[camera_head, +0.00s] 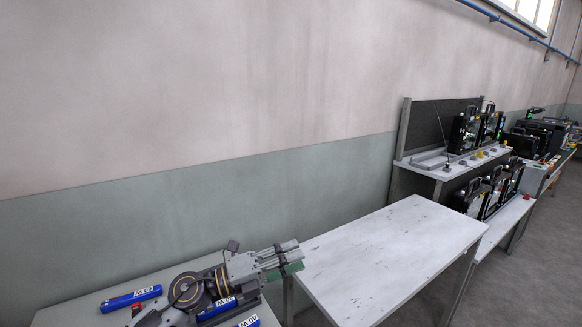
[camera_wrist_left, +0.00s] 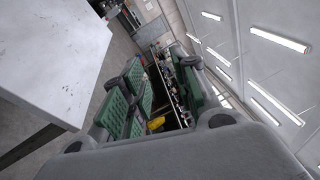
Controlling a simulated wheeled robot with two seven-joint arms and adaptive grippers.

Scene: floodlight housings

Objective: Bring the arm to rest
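My left gripper (camera_head: 296,257) is at the lower middle of the head view, above the right end of the grey-green table (camera_head: 82,312). Its fingers point right, toward the white table. In the left wrist view the green-padded fingers of this gripper (camera_wrist_left: 160,88) stand apart, with background and nothing held between them. My left arm hides part of the table below. My right arm and gripper are not in view.
Blue labelled cylinders lie on the grey-green table: one at left (camera_head: 131,298), one under my arm (camera_head: 216,309), one at the bottom edge (camera_head: 250,322). The white table (camera_head: 385,255) is bare. Benches with black floodlight housings (camera_head: 467,130) stand farther right.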

